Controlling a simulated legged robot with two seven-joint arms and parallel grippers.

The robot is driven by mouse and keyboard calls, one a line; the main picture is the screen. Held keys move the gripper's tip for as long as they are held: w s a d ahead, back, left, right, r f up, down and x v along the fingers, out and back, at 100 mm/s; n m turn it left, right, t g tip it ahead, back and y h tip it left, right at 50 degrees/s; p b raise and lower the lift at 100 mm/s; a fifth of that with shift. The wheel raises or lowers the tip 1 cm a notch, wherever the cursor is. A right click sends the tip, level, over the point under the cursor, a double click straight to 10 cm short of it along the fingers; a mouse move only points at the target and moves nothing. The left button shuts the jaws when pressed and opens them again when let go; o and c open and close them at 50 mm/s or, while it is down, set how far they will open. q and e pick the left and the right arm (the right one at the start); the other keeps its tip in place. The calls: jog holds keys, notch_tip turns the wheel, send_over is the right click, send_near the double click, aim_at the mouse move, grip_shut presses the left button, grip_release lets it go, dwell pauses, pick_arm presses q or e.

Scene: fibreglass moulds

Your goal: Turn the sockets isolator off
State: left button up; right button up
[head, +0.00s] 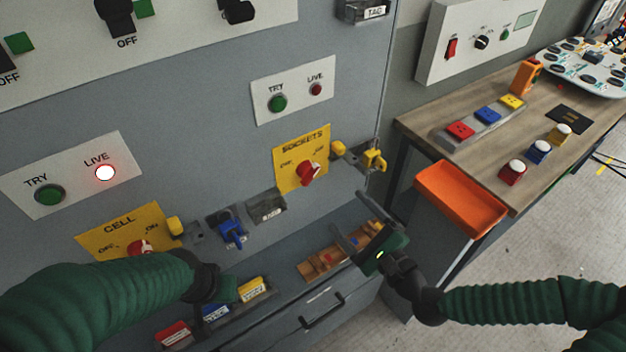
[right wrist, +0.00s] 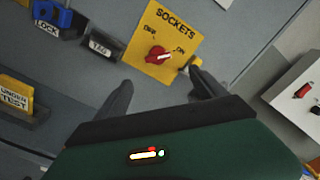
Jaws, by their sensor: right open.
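The sockets isolator is a yellow plate (head: 288,178) marked SOCKETS on the grey cabinet front, with a red knob (head: 307,172). In the right wrist view the plate (right wrist: 157,22) shows OFF and ON, and the pointer of the knob (right wrist: 157,55) is turned towards ON. My right gripper (head: 349,213) is open and empty, below and right of the plate. In the right wrist view its fingers (right wrist: 161,76) are spread, either side of the knob's line and apart from it. My left gripper (head: 228,289) is mostly hidden by its arm; its fingers do not show clearly.
A yellow padlock (head: 374,160) and hasp sit right of the plate. The CELL isolator (head: 120,232), blue lock (head: 232,231) and tag holder (head: 268,207) are at left. A drawer handle (head: 322,312) is below. A workbench with an orange bin (head: 460,197) stands at right.

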aim_at(313, 178)
jog(key=x, duration=1.5)
jog(key=shift+s+a+f+p, duration=0.1)
jog(key=shift+f+p, duration=0.1)
jog(key=shift+p, duration=0.1)
jog(key=c, duration=1.4)
